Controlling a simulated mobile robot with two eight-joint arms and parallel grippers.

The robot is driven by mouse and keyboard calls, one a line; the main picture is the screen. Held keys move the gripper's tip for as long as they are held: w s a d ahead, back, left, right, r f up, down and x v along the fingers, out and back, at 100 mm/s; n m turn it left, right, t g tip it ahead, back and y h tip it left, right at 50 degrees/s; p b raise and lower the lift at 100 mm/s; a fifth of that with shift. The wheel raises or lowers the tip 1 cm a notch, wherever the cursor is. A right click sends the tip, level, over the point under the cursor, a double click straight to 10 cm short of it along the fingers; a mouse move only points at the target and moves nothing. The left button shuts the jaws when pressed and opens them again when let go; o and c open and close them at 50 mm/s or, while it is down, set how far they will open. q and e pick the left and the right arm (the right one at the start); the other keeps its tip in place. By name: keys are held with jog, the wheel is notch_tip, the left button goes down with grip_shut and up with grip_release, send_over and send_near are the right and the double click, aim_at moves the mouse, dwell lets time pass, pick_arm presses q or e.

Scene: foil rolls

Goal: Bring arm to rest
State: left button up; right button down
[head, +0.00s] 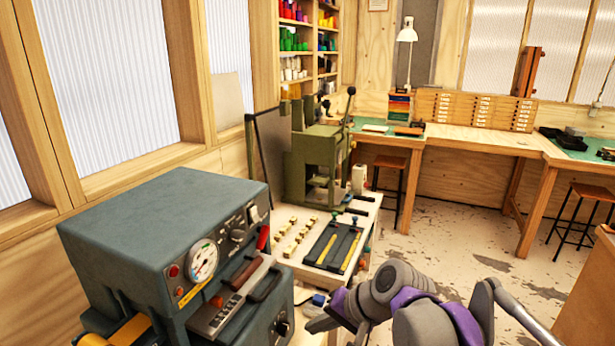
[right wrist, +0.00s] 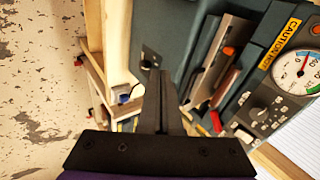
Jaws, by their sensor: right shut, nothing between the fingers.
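My right arm (head: 395,290), grey and purple, reaches in from the lower right in the head view. Its gripper (head: 322,322) is beside the front right of the dark grey-blue machine (head: 165,215), near the small bench. In the right wrist view the black fingers (right wrist: 158,95) are together with nothing between them. The machine's gauge and caution label show at the right of that view. I cannot tell the exact gap between gripper and machine. My left gripper is not in view.
A small bench (head: 375,205) with brass pieces (head: 295,235) and a dark tray (head: 335,245) stands behind the gripper. A green press (head: 318,165) stands on it. Wooden worktables (head: 470,140) and stools (head: 585,195) are farther back. The speckled floor (head: 470,235) between is clear.

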jog(key=s+d+f+n+t+h, duration=0.1)
jog(key=s+d+f+n+h, duration=0.2)
jog(key=s+d+f, duration=1.3)
jog(key=s+h, duration=0.3)
jog(key=shift+s+d+f+n+h, duration=0.2)
jog(key=shift+f+n+h, duration=0.1)
jog(key=shift+f+h, duration=0.1)
